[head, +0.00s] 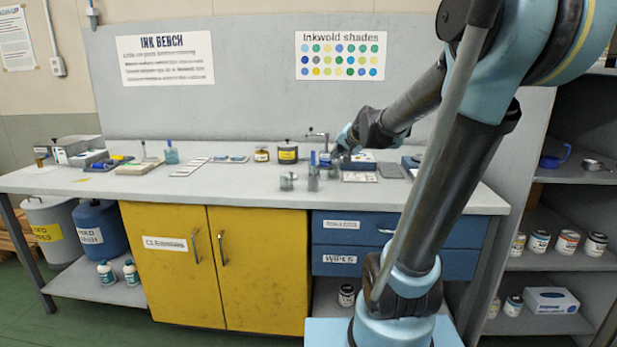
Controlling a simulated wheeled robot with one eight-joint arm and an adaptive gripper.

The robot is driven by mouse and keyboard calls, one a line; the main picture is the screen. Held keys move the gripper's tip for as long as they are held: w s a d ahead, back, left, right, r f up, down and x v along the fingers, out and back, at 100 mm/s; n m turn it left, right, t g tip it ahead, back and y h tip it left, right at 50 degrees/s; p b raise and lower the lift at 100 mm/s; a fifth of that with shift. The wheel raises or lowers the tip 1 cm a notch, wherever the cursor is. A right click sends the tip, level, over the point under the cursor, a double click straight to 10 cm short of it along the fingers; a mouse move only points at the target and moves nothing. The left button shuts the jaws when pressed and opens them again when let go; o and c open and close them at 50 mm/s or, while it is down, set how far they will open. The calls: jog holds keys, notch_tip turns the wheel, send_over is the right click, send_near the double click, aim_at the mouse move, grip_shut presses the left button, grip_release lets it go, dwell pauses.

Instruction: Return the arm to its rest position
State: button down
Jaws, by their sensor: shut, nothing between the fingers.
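My arm (445,195) rises at the right, bends at the top of the picture and reaches back down to the left over the ink bench (240,185). My gripper (340,151) is small and dark at the arm's far end, low over the back right of the bench top. It is shut and holds nothing. It is close to a blue-and-grey device (357,162). I cannot tell whether they touch.
Small metal cups (287,181), a yellow-banded dark tin (288,152), and several cards and tools lie on the bench. Yellow cupboard doors (165,257) and blue drawers (350,228) are below. Shelves (560,221) with jars stand at the right.

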jog(key=s+d+f+n+g+h, duration=0.25)
jog(key=s+d+f, duration=0.2)
jog(key=s, duration=0.55)
jog(key=s+d+f+n+g+h, duration=0.1)
jog(key=s+d+f+n+h, duration=0.25)
jog(key=s, duration=0.55)
jog(key=s+f+g+y, duration=0.2)
jog(key=s+f+g, duration=0.2)
jog(key=s+f, duration=0.7)
jog(key=s, duration=0.3)
jog(key=shift+d+m, duration=0.4)
jog(key=shift+g, duration=0.25)
jog(key=shift+w+f, duration=0.25)
jog(key=shift+w, duration=0.15)
